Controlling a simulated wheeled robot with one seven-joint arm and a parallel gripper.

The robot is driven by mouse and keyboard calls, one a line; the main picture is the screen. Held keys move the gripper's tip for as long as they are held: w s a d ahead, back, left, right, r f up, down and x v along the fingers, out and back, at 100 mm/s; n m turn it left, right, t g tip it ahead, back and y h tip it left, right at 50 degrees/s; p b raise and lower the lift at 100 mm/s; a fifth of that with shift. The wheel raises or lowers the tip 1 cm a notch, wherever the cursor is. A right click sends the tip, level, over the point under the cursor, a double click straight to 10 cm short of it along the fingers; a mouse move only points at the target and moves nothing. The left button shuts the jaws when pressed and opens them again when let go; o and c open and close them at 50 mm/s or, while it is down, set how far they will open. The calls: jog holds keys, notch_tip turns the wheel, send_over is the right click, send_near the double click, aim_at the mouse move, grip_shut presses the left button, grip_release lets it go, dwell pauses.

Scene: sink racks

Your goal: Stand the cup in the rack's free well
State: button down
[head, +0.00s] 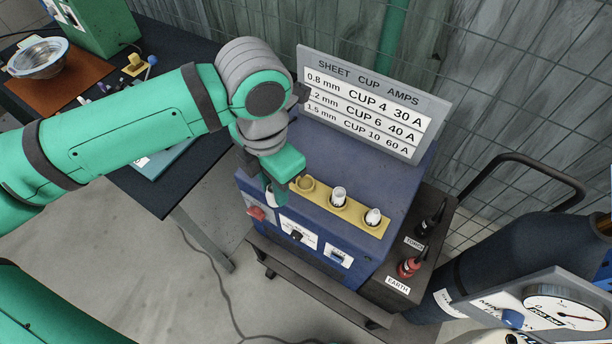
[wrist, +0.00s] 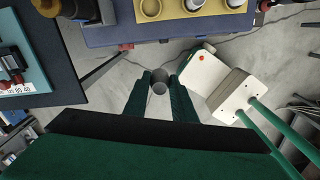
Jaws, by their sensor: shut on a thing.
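My gripper (head: 272,186) is over the left front edge of the blue power box. In the wrist view my gripper (wrist: 160,80) is shut on a small grey cup (wrist: 159,88), held between the fingertips. In the head view the cup (head: 271,200) shows as a small pale piece, mostly hidden by the fingers. The yellow rack (head: 355,213) lies along the box top, right of my gripper. Its left well (head: 305,183) is empty; the other two hold white cups (head: 338,195). The wrist view shows the empty well (wrist: 150,8) beyond the held cup, apart from it.
The blue box (head: 345,160) has knobs on its front and a sheet-cup-amps sign (head: 370,105) behind. A dark table (head: 165,185) stands at left. A gas cylinder (head: 500,255) and gauge (head: 566,312) are at right.

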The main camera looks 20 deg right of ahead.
jog(key=w+d+f, duration=0.2)
jog(key=d, duration=0.1)
jog(key=w+d+f, duration=0.5)
jog(key=d+f, duration=0.1)
jog(key=shift+w+f, duration=0.2)
jog(key=shift+w, duration=0.15)
jog(key=shift+w+d+f, duration=0.15)
jog(key=shift+f, duration=0.1)
jog(key=shift+w+f, duration=0.1)
jog(key=shift+f, duration=1.55)
jog(key=shift+f, duration=0.1)
jog(key=c, duration=1.5)
grip_release()
